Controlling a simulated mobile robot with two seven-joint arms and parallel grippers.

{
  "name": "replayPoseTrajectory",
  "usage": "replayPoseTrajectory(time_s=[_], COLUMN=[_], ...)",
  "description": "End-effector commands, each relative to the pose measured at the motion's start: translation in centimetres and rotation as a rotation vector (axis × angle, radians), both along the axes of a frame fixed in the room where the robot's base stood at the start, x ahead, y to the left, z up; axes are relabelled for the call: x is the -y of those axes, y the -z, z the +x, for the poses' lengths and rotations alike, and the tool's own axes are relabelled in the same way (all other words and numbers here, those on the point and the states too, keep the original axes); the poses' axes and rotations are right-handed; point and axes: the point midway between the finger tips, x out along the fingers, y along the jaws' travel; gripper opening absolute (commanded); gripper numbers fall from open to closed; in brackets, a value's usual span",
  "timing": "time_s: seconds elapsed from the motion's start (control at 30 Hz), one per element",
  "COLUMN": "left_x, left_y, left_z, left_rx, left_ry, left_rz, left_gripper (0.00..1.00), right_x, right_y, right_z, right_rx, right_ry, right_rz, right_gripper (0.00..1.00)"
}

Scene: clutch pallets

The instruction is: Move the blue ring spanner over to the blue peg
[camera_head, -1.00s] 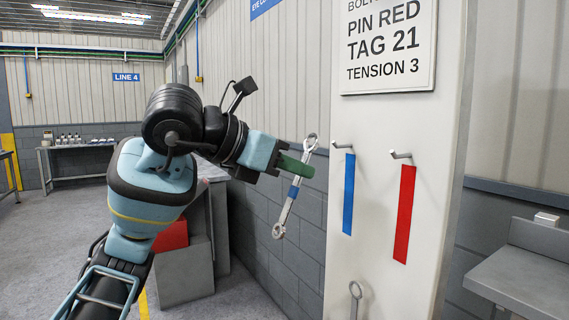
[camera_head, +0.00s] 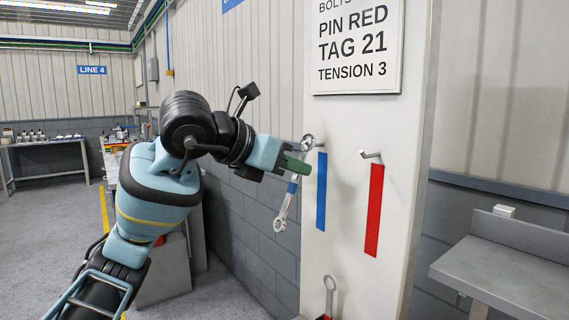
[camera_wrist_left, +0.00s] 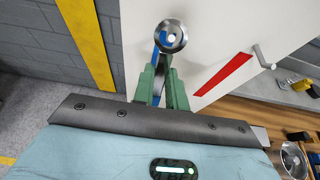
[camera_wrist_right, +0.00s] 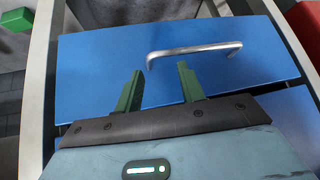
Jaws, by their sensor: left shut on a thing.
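The blue-banded ring spanner (camera_head: 282,212) is gripped near its upper part by my left gripper (camera_head: 303,166). It hangs tilted, with its upper ring at the tip of the blue peg (camera_head: 321,136), above the blue strip (camera_head: 321,190). In the left wrist view the spanner's ring (camera_wrist_left: 171,36) stands beyond the green fingers, and a pale spot shows in its hole. I cannot tell whether the ring is around the peg or just in front of it. My right gripper (camera_wrist_right: 160,72) is open and empty, before a blue drawer front.
A bare red peg (camera_head: 371,155) with a red strip (camera_head: 373,210) is to the right on the white board (camera_head: 345,235). Another spanner (camera_head: 329,290) stands low by the board. A grey bench (camera_head: 500,265) is at the right. The right wrist view shows a drawer handle (camera_wrist_right: 195,49).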

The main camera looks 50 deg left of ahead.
Motion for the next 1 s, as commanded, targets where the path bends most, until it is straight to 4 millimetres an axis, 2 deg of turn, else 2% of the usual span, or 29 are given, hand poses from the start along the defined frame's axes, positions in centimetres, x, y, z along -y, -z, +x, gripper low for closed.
replayPoseTrajectory(time_s=[0.4, 1.0], left_x=[0.1, 0.1], left_y=[0.8, 1.0], left_z=[1.4, 1.5], left_rx=[0.0, 0.001], left_ry=[-0.001, 0.0], left_rz=[0.0, 0.0], left_gripper=[0.0, 0.0], right_x=[0.0, 0.0], right_y=[0.0, 0.0], right_z=[-0.1, -0.1], right_rx=[-0.001, -0.002], right_ry=[-0.001, -0.001], right_rz=[-0.001, -0.001], right_gripper=[0.39, 0.39])
